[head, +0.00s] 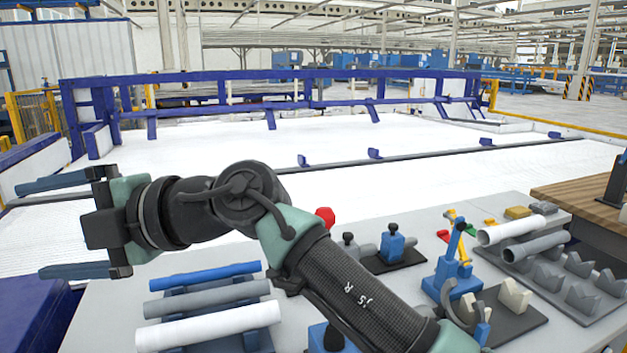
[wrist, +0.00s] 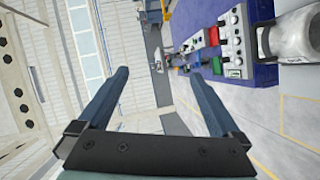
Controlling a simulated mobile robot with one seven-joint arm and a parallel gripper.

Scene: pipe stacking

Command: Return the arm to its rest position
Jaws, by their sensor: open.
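My gripper (head: 62,227) is at the left of the head view, raised above the front left of the grey table (head: 105,311). Its two long blue-grey fingers point left, spread wide apart with nothing between them. In the wrist view my gripper (wrist: 158,103) also shows open and empty. My arm reaches from the bottom right across the table to the upper left, bent at the elbow, and hides part of the table's middle.
Blue, grey and white pipes (head: 208,327) lie in a rack below the gripper. Two more pipes (head: 522,231) and grey V-blocks (head: 580,297) are at right. A blue clamp stand (head: 452,275) rises right of my arm. A blue fence (head: 270,76) stands behind.

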